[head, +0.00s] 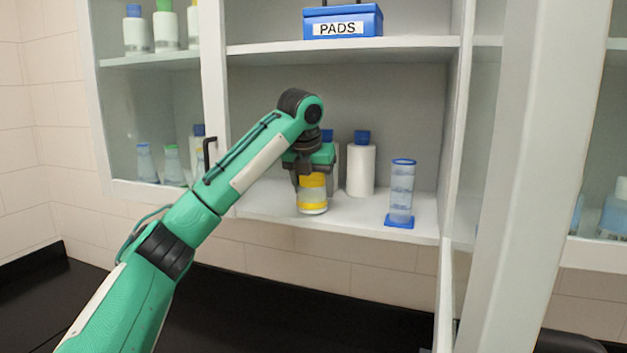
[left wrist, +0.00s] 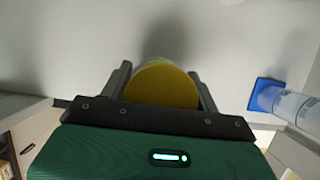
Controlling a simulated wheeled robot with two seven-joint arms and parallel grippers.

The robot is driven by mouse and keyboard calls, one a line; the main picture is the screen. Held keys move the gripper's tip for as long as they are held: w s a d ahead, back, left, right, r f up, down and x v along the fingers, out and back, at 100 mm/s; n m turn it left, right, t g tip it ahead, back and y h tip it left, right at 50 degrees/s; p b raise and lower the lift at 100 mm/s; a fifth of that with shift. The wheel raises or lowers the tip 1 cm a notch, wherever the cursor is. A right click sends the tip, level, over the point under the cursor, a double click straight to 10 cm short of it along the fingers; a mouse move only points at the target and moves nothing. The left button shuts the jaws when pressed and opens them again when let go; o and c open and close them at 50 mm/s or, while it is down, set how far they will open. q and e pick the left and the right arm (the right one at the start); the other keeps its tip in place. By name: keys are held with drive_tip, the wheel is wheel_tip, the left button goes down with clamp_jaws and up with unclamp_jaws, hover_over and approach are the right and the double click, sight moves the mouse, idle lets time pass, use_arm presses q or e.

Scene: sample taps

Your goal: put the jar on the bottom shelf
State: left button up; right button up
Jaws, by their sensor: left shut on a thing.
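The jar (head: 312,197) has a yellow lid, a pale body and a yellow band near its base. It is upright at the bottom shelf (head: 268,205) of the open cabinet, near the front edge. I cannot tell whether its base touches the shelf. My left gripper (head: 311,175) is shut on the jar from above, around its upper part. In the left wrist view, the yellow lid (left wrist: 163,84) sits between the two fingers. My right gripper is not in view.
White bottles with blue caps (head: 361,168) stand behind and right of the jar. A clear cylinder with a blue base (head: 401,195) stands farther right. A blue PADS box (head: 342,22) is on the shelf above. An open door (head: 525,180) stands at the right.

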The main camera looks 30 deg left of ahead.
use_arm(q)
drive_tip(key=shift+a+f, duration=0.1)
idle(0.3)
drive_tip(key=o, duration=1.1)
drive_tip(key=shift+f, duration=0.1)
